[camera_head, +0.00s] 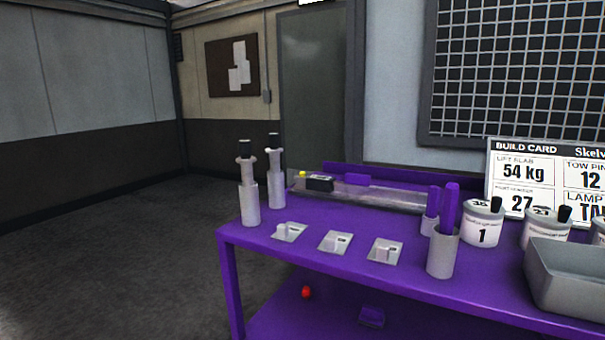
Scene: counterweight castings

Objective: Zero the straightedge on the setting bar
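A long, low grey piece (395,199) lies along the back of the purple bench. A small black box (320,183) with a pale face sits at its left end, beside a yellow knob (302,174). No part of my gripper shows in the view.
On the purple bench (310,264) stand two grey cylinders with dark tops (249,190) (275,175), three small plates (334,242), purple rods in grey cups (442,256), labelled pots (482,225) and a grey bin (567,287). A build card (545,175) stands behind. Floor at left is clear.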

